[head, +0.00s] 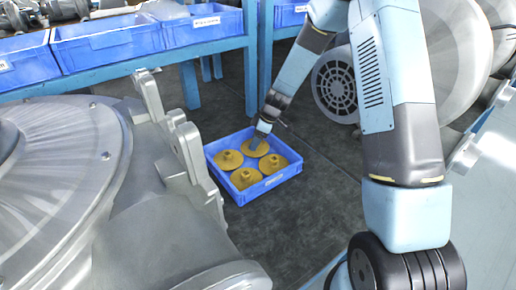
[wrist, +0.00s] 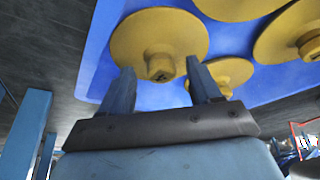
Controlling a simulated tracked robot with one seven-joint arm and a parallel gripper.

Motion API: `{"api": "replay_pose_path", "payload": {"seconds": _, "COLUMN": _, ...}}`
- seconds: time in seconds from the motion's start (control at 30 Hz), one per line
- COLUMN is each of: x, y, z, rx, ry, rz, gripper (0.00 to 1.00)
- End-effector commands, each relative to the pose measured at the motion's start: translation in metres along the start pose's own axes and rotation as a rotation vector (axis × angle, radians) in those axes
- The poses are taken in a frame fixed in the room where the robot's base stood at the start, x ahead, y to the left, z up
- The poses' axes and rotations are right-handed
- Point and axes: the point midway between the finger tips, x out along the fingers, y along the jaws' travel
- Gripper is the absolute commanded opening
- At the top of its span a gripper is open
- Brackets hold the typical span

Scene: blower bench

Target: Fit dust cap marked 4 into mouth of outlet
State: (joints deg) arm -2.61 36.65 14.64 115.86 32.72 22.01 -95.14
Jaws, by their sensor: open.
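Several round yellow dust caps with central knobs lie in a blue tray (head: 268,187) on the floor. The front cap (head: 246,179) and left cap (head: 228,160) show clearly in the head view; the back cap is partly covered by my gripper (head: 261,138). In the wrist view my gripper (wrist: 160,72) is open and empty, its fingers reaching to either side of the knob of one cap (wrist: 143,38). The knob's end bears a dark mark that I cannot read. Whether the fingers touch the knob cannot be told. The outlet's mouth is not clearly identifiable.
A large grey metal blower casing (head: 60,165) with a flanged bracket (head: 185,150) stands left of the tray. Blue bins (head: 110,42) stand on a blue rack behind. A grilled motor (head: 335,85) is at the back right. Dark floor (head: 310,215) is clear right of the tray.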

Motion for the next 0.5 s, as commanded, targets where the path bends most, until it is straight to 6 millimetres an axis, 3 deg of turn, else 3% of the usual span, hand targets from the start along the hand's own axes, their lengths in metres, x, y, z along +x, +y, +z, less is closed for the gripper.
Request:
{"api": "replay_pose_path", "payload": {"seconds": 0.17, "x": -0.0001, "y": 0.0004, "z": 0.0002, "rx": 0.000, "ry": 0.000, "rz": 0.001, "gripper": 0.63}}
{"api": "replay_pose_path", "payload": {"seconds": 0.5, "x": -0.0003, "y": 0.0004, "z": 0.0006, "rx": 0.001, "ry": 0.000, "rz": 0.001, "gripper": 0.31}}
